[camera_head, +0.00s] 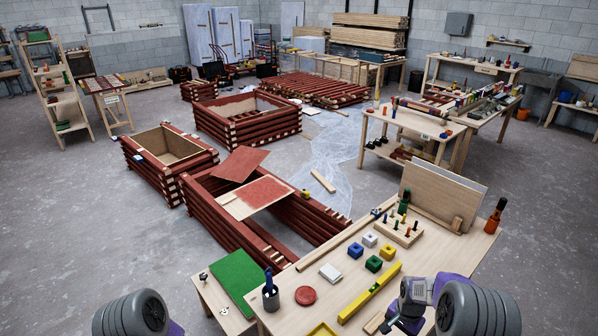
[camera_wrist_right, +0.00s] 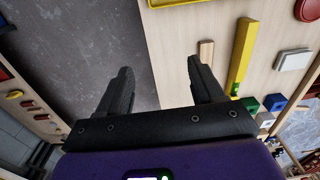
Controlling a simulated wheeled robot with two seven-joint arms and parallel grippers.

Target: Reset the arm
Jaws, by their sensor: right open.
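My right gripper (camera_wrist_right: 160,66) is open, with its two dark fingers apart and nothing between them in the right wrist view. It is near the front edge of the wooden workbench (camera_head: 455,262), beside a yellow spirit level (camera_head: 369,293). The level also shows right of the fingers in the wrist view (camera_wrist_right: 241,62), next to a small wooden block (camera_wrist_right: 206,52). In the head view, the right wrist's purple housing is at the bottom right. Only a grey part of my left arm shows at the bottom left; its gripper is out of view.
The bench holds a red disc (camera_head: 305,295), a white block (camera_head: 330,273), coloured cubes, a peg board (camera_head: 400,231) and bottles. A green mat (camera_head: 237,277) lies at left. Red log-sided boxes (camera_head: 247,118) stand beyond. Grey floor (camera_head: 75,215) is clear at left.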

